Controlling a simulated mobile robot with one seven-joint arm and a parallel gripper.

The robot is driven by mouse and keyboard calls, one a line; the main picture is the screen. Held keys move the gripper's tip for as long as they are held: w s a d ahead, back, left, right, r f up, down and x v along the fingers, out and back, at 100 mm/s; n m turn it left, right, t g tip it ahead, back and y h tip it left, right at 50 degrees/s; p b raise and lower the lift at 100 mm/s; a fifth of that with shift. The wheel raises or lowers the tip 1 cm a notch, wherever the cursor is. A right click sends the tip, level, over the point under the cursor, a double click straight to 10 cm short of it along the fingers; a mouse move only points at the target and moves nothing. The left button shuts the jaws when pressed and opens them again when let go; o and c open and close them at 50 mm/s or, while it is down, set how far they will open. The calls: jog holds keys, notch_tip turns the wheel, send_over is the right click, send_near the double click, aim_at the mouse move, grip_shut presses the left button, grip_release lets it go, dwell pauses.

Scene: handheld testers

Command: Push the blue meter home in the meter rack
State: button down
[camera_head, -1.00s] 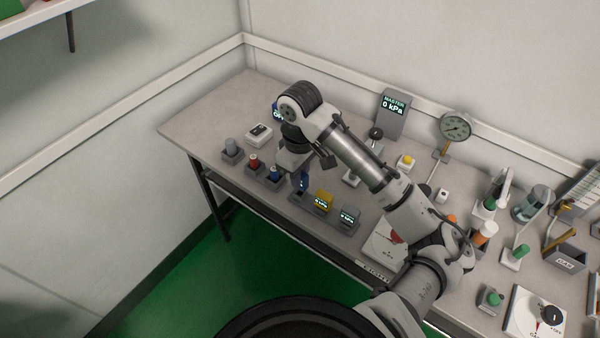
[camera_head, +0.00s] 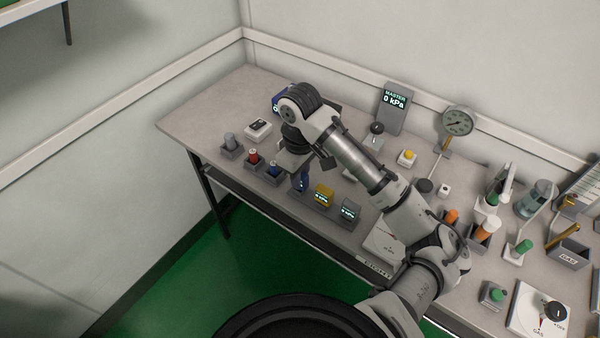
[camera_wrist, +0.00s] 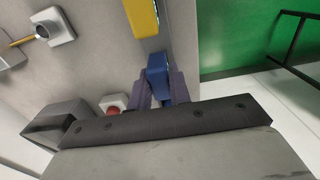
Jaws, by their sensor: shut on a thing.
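The blue meter (camera_head: 303,182) is upright at the left end of the grey meter rack (camera_head: 336,214), its top hidden by my gripper (camera_head: 298,170). In the wrist view my gripper's two dark fingers (camera_wrist: 162,90) are shut on the blue meter (camera_wrist: 157,68), one on each side. The yellow meter (camera_head: 324,195) and a grey meter (camera_head: 349,211) stand in the rack to its right. The yellow one also shows in the wrist view (camera_wrist: 140,16). The blue meter's lower end is at the rack, but I cannot tell how deep it sits.
Small holders with a blue (camera_head: 274,169), a red (camera_head: 254,159) and a grey piece (camera_head: 230,142) stand left of my gripper. A master display (camera_head: 394,101) and a dial gauge (camera_head: 457,122) stand behind. The table's front edge is close to the rack.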

jog(key=shift+f, duration=0.25)
jog(key=c, duration=1.2)
grip_release()
notch_tip(320, 180, up, 14)
jog(key=shift+f, duration=0.1)
